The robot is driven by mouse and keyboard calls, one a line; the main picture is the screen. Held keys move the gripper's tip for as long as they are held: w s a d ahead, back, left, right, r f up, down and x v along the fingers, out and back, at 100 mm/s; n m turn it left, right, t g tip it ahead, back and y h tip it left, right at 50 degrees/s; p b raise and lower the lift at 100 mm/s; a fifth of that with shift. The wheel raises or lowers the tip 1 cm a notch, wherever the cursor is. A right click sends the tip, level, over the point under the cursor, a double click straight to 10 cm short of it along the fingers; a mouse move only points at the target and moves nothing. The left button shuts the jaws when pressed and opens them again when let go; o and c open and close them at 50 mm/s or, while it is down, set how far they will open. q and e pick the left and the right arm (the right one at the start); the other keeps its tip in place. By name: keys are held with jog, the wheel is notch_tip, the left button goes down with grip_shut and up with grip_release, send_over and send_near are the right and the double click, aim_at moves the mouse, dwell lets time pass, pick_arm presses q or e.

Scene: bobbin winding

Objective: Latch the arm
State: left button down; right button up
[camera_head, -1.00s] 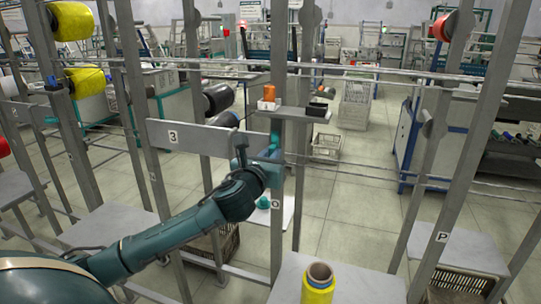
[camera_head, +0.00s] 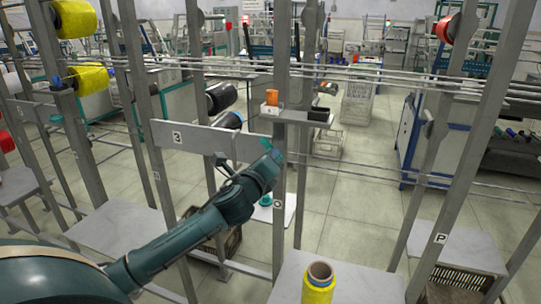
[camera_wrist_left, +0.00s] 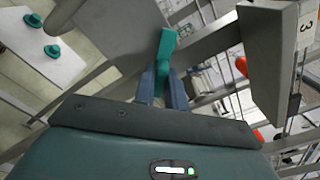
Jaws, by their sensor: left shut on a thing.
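My left gripper (camera_wrist_left: 163,86) is shut on a teal handle (camera_wrist_left: 166,48), which stands up between its two blue-grey fingers in the left wrist view. I take this handle to be part of the arm to be latched; how it joins the grey metal parts behind it is hidden. In the head view my left gripper (camera_head: 266,158) is beside the post marked O (camera_head: 279,225), at the right end of the grey plate marked 3 (camera_head: 192,137). The latch itself cannot be made out. My right gripper is not in view.
A small shelf (camera_head: 296,119) on the post holds an orange piece (camera_head: 271,97) and a black box (camera_head: 318,114). A yellow bobbin (camera_head: 318,284) stands on a grey table (camera_head: 360,285) in front. Teal knobs (camera_wrist_left: 52,51) sit on a white board. Posts and horizontal wires surround my arm.

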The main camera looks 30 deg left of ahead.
pick_arm(q)
jog(key=n, duration=0.3)
jog(key=n+p, duration=0.1)
jog(key=n, duration=0.1)
jog(key=f+n, duration=0.1)
jog(key=n, duration=0.2)
jog(key=shift+a+n, duration=0.2)
jog(key=shift+n, duration=0.4)
jog(key=c, duration=1.4)
grip_release()
jog(key=shift+c, duration=0.2)
jog(key=shift+s, duration=0.15)
jog(key=b+v, duration=0.1)
jog(key=v, duration=1.2)
jog(key=shift+b, duration=0.35)
